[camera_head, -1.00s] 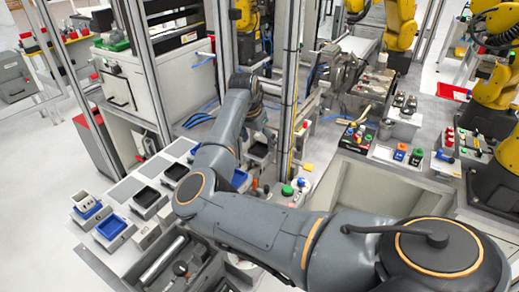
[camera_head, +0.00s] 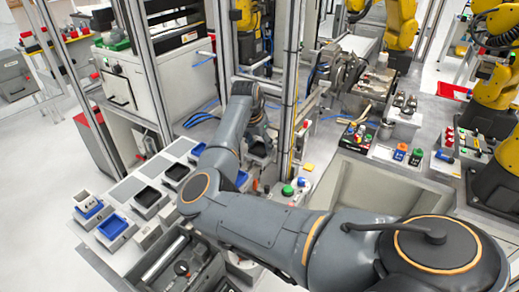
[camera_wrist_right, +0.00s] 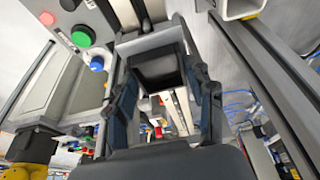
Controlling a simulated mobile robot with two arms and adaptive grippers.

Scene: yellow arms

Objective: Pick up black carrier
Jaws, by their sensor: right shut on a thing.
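My right gripper (camera_wrist_right: 165,88) shows close up in the right wrist view, its two dark fingers on either side of a black carrier (camera_wrist_right: 158,70). It is shut on this small box. In the head view my right gripper (camera_head: 261,138) points down above the bench beyond the row of fixtures, partly hidden by my own arm, and the carrier there is hard to make out. Other black carriers (camera_head: 148,196) (camera_head: 176,172) sit in grey holders at the left of the bench. My left gripper is not in view.
Blue carriers (camera_head: 112,226) stand in holders at the bench's left end. A metal upright (camera_head: 288,100) rises close to the right of my gripper. A green button (camera_head: 287,190) and a blue one (camera_head: 302,182) stand near it. An open grey drawer (camera_head: 178,262) lies in front.

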